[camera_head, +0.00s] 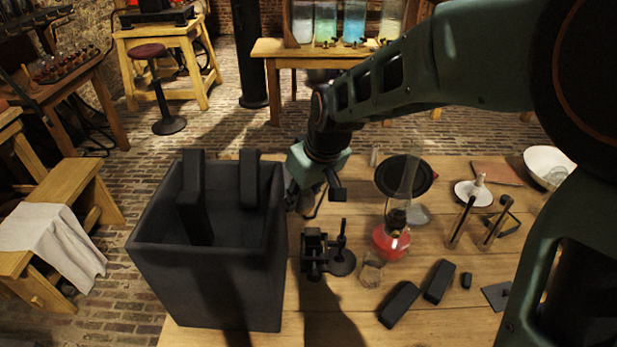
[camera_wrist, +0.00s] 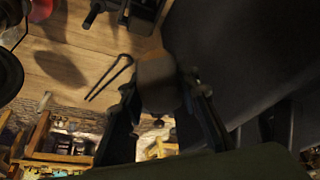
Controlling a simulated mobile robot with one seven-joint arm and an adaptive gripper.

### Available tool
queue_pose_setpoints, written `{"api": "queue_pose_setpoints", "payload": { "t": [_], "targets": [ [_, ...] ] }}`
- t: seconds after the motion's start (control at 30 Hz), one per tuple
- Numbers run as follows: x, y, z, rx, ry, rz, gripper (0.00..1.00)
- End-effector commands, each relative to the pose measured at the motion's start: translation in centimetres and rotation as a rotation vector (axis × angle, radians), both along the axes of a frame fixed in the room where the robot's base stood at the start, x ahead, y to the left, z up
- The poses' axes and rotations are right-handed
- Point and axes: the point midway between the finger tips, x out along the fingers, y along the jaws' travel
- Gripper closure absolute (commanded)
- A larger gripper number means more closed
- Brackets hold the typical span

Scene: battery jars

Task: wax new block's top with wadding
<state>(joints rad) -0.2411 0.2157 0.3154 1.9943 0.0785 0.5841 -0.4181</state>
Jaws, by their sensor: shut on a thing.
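My gripper (camera_head: 301,196) is beside the right wall of the large black box, above the table. In the wrist view its fingers (camera_wrist: 163,108) are closed around a brownish, rounded blocky thing (camera_wrist: 158,75), which looks like the wadding, though its dim surface leaves this unsure. Two dark block-like bars stand up inside the box, one at the left (camera_head: 192,195) and one at the right (camera_head: 249,180). Two dark blocks lie on the table, a nearer one (camera_head: 399,304) and a farther one (camera_head: 438,281). I cannot tell which block is the new one.
The black box (camera_head: 205,285) stands at the table's left end. Just right of it is a dark stand or clamp (camera_head: 315,255). A red-filled flask (camera_head: 391,241), a small glass (camera_head: 371,270) and a white dish (camera_head: 473,192) stand farther right. Dark tongs (camera_wrist: 109,77) show in the wrist view.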

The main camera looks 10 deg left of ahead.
Motion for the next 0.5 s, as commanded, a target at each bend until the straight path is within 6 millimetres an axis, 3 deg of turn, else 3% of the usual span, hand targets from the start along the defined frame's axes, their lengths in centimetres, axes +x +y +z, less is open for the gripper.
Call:
{"api": "queue_pose_setpoints", "payload": {
  "t": [0.27,0.5],
  "targets": [
    [0.0,0.0,-1.4,-0.001,0.001,0.000,0.86],
    [0.0,-0.1,-3.8,0.000,0.000,0.000,0.86]
  ]
}}
